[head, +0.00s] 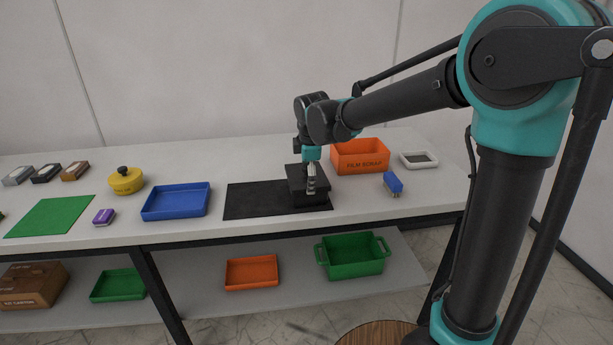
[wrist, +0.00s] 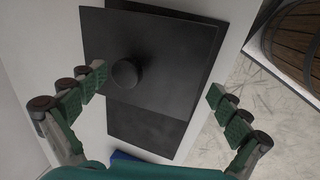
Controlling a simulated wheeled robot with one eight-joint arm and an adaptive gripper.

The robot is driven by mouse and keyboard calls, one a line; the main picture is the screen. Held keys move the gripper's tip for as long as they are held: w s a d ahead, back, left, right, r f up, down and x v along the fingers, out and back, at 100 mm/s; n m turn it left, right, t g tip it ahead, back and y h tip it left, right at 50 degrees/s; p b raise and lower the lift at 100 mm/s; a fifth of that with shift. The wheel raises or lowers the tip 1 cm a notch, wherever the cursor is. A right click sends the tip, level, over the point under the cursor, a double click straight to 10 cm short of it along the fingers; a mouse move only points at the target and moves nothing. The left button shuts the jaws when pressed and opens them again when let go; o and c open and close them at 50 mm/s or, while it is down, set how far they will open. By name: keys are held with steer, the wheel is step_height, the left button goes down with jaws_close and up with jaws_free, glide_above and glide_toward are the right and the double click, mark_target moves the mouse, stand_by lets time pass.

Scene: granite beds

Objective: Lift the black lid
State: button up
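The black lid (head: 295,173) tops a dark box on the black mat (head: 250,200) in the head view. In the wrist view the lid (wrist: 170,40) is a flat dark plate with a round knob (wrist: 125,74). My gripper (head: 311,183) is over the lid, pointing down, and partly hides it in the head view. In the wrist view my gripper (wrist: 158,84) is open, with the knob between the fingers' lines but much nearer the left finger. Whether the fingertips are level with the knob I cannot tell.
An orange film scrap bin (head: 360,158) stands close behind right, with a blue stamp-like object (head: 393,183) right of the mat. A blue tray (head: 176,202) is left of the mat. A yellow pot (head: 126,181) with a black knob stands farther left. A wooden barrel (head: 378,335) is on the floor.

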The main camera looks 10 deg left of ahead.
steer(key=c, duration=0.9)
steer(key=shift+r, duration=0.15)
